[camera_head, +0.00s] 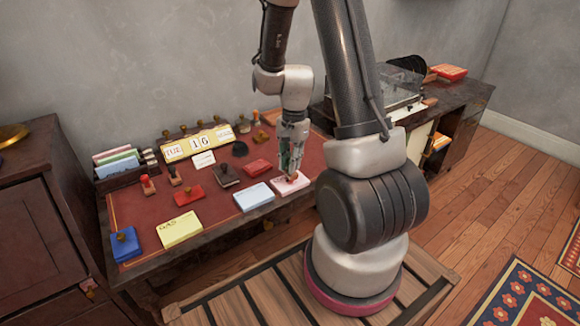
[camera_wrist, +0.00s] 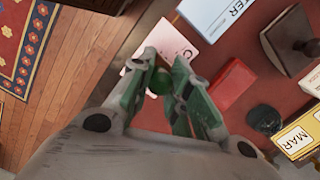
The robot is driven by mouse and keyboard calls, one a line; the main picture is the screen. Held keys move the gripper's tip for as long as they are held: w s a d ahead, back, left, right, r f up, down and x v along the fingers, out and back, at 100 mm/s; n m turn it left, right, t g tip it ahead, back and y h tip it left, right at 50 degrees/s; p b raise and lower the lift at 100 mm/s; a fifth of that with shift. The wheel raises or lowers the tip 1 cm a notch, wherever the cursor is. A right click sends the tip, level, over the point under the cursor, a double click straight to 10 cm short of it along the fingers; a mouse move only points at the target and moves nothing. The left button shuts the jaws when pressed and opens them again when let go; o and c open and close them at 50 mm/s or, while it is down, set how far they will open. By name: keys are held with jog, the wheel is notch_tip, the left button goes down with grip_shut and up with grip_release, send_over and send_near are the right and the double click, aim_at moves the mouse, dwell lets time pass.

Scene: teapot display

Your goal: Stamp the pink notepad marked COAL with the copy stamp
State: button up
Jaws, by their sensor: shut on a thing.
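The pink notepad (camera_head: 282,187) lies near the front edge of the red desk top, just right of a pale blue pad. In the wrist view the pink notepad (camera_wrist: 166,38) shows a letter C; the rest of its word is hidden. My gripper (camera_head: 291,172) points down over the pink notepad. It is shut on a small stamp with a reddish-orange part (camera_head: 292,178) low between the fingers. In the wrist view my gripper (camera_wrist: 165,58) hides most of the stamp, with a green knob (camera_wrist: 159,82) between the fingers. I cannot tell whether the stamp touches the paper.
The pale blue notepad (camera_head: 254,196) is close on the left, and a yellow GOLD notepad (camera_head: 180,229) is farther left. A red box (camera_head: 257,166), a dark stamp (camera_head: 227,176) and a calendar (camera_head: 200,143) stand behind. A blue block (camera_head: 124,246) sits at the left corner.

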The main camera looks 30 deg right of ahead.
jog(key=shift+r, duration=2.45)
jog(key=shift+a, duration=0.1)
